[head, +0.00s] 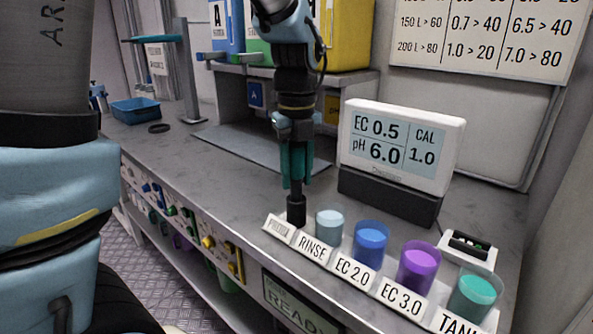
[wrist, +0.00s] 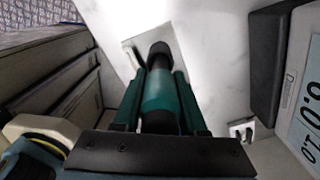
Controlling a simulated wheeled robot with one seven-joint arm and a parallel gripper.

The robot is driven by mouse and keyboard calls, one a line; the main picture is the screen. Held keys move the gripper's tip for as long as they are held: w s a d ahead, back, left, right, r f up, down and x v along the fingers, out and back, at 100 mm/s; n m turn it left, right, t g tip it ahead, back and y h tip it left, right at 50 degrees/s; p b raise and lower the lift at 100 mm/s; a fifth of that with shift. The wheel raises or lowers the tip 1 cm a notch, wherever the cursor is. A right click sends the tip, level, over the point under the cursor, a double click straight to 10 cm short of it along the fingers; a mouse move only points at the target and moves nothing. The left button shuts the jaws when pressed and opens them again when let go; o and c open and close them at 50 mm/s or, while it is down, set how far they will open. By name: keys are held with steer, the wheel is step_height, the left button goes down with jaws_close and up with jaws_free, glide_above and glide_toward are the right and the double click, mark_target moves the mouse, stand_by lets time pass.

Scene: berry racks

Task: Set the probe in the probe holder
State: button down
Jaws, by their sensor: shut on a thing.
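My gripper (head: 296,178) points down at the counter, behind the left end of the label row. It is shut on the probe (wrist: 160,97), a teal cylinder with dark parts, which lies between the fingers in the wrist view. Below the fingers, a black cylinder (head: 296,210) stands upright behind the leftmost label card, in line with the probe. It shows as a black round end (wrist: 158,55) in the wrist view. I cannot tell whether this is the probe's lower end or the holder, nor how deep the probe sits.
Right of it stand a pale rinse cup (head: 329,223), a blue cup (head: 369,245), a purple cup (head: 417,267) and a teal cup (head: 474,295), close together behind labels. A meter display (head: 401,147) stands behind them. A blue tray (head: 135,110) is far left. The counter between is mostly clear.

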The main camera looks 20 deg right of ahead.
steer(key=shift+f, duration=0.4)
stand_by(0.6)
steer(key=shift+c, duration=1.9)
jaws_free()
step_height(320, 180, up, 11)
steer(key=shift+f+b, duration=0.1)
steer(key=shift+b, duration=0.35)
